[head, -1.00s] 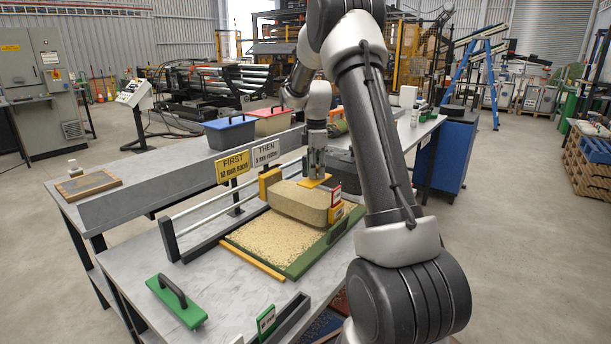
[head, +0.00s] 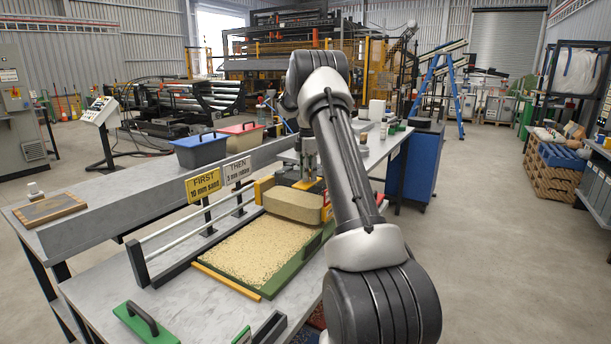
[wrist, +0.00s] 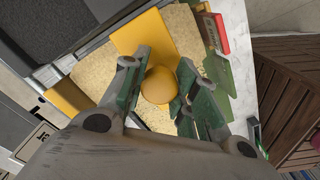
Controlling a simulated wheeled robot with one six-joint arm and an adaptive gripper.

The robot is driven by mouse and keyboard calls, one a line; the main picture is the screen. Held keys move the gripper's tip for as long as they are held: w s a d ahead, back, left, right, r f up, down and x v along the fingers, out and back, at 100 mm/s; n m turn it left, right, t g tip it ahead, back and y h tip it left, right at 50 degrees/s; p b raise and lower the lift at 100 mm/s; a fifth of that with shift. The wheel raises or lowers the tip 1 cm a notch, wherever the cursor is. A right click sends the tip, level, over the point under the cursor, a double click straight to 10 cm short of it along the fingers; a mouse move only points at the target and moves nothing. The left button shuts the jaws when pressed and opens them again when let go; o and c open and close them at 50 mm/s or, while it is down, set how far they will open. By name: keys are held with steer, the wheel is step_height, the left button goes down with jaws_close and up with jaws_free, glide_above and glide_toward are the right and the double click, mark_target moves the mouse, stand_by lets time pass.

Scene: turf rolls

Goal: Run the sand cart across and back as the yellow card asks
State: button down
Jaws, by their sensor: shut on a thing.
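The sand cart (head: 293,206), a tan box with yellow ends, sits across the far end of the green-edged bed (head: 288,278). Pale sand-like grains (head: 240,248) cover the bed's visible part. My gripper (head: 307,180) is at the cart's top, partly behind my arm. In the wrist view, its green fingers are shut on the cart's yellow knob (wrist: 158,86), with grains visible below. The yellow card (head: 204,185) reads "FIRST 10 mm sand". A white card (head: 238,171) beside it reads "THEN" and what looks like "5 mm rubber". My arm hides part of the cart's right side.
White rails (head: 190,218) run along the bed's left side. A blue bin (head: 200,151) and a red bin (head: 240,138) stand on the raised back ledge. A green-based handled tool (head: 145,325) lies at the front left. A framed tray (head: 50,208) lies far left.

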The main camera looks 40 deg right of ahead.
steer(key=shift+w+d+r, duration=0.15)
steer(key=shift+d, duration=0.1)
steer(key=c, duration=1.1)
jaws_free()
step_height(320, 180, up, 12)
